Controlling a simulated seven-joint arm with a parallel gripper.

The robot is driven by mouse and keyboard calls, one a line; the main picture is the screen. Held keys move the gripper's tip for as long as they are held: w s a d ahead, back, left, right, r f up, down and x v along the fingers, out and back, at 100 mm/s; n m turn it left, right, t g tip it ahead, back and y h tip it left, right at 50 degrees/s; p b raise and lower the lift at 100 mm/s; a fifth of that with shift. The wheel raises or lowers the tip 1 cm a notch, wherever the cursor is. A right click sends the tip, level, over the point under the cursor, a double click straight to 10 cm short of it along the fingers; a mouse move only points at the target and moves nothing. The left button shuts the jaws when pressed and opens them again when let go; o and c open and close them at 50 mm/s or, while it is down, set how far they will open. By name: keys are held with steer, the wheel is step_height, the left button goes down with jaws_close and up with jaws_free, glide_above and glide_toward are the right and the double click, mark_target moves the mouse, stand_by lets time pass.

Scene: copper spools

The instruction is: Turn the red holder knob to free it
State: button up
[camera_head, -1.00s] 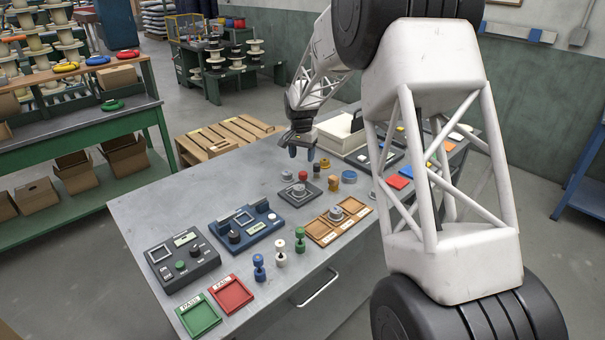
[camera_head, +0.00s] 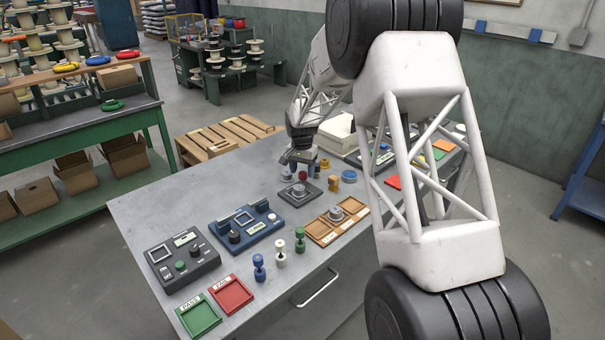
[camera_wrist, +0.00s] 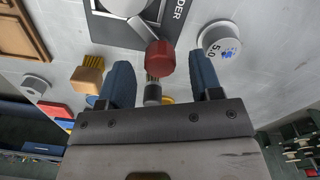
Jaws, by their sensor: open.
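The red knob (camera_wrist: 160,58) shows in the wrist view just ahead of and between my two blue fingertips, at the edge of the dark holder plate (camera_wrist: 100,27). A lever-like bar on the plate points toward it. In the head view the holder (camera_head: 300,193) is a dark square with a round silver part, and the red knob (camera_head: 303,175) sits behind it, partly hidden by my fingers. My gripper (camera_wrist: 162,72) is open, pointing down, with a gap on both sides of the knob. I cannot tell its exact height above the knob.
A grey weight marked 5.0 (camera_wrist: 219,40) stands close to the right finger in the wrist view. A blue fixture (camera_head: 246,230) and a wooden tray (camera_head: 322,232) stand nearer the table's front. The table's left back is clear.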

steer(key=shift+f, duration=0.8)
steer(key=c, duration=0.9)
steer(key=shift+n, duration=0.5)
steer(key=n, duration=0.3)
steer(key=shift+d, duration=0.1)
steer(key=shift+n, duration=2)
